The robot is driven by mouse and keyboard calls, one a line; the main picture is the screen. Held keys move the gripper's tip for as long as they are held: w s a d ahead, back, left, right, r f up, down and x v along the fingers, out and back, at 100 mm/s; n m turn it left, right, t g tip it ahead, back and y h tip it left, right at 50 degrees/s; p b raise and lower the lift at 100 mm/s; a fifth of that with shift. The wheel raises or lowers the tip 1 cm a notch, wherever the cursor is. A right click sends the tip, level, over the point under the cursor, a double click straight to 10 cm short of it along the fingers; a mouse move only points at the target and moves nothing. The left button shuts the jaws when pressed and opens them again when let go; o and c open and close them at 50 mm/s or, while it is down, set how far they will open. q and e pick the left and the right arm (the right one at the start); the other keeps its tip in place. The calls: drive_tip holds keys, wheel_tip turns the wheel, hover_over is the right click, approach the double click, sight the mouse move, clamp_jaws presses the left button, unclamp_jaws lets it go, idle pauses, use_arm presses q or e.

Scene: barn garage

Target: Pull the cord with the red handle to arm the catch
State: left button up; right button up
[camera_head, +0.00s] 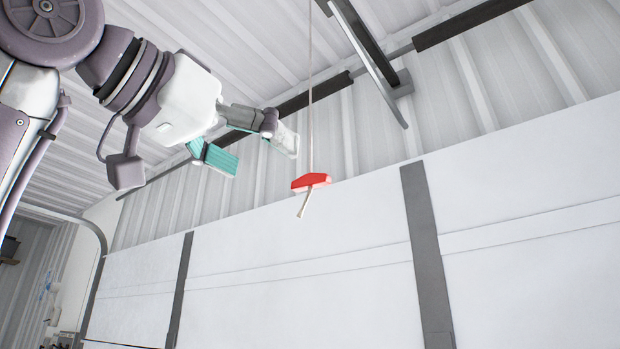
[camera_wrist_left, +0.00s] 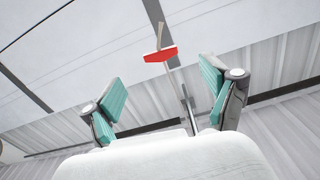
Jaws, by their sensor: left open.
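The red handle (camera_head: 311,182) hangs on a thin pale cord (camera_head: 311,100) that comes down from above, with a short loose cord end below it. My left gripper (camera_head: 262,158) is open and empty, up and to the left of the handle and apart from it. In the left wrist view the red handle (camera_wrist_left: 160,54) shows beyond the two teal-padded fingers (camera_wrist_left: 164,92), in the gap between them and above their tips. Nothing touches the handle. My right gripper is in neither view.
A white garage door (camera_head: 300,260) with dark grey vertical strips fills the area behind the handle. A dark metal rail (camera_head: 365,50) hangs from the ceiling to the right of the cord. The air between gripper and handle looks clear.

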sight(307, 185)
use_arm(q)
drive_tip(key=p+x, duration=0.4)
drive_tip(key=x, duration=0.5)
drive_tip(key=shift+w+d+r, duration=0.15)
drive_tip(key=shift+w+d, duration=0.05)
drive_tip(key=shift+d, duration=0.05)
drive_tip(key=shift+w+d, duration=0.3)
drive_tip(key=shift+w, duration=0.2)
drive_tip(key=shift+s, duration=0.1)
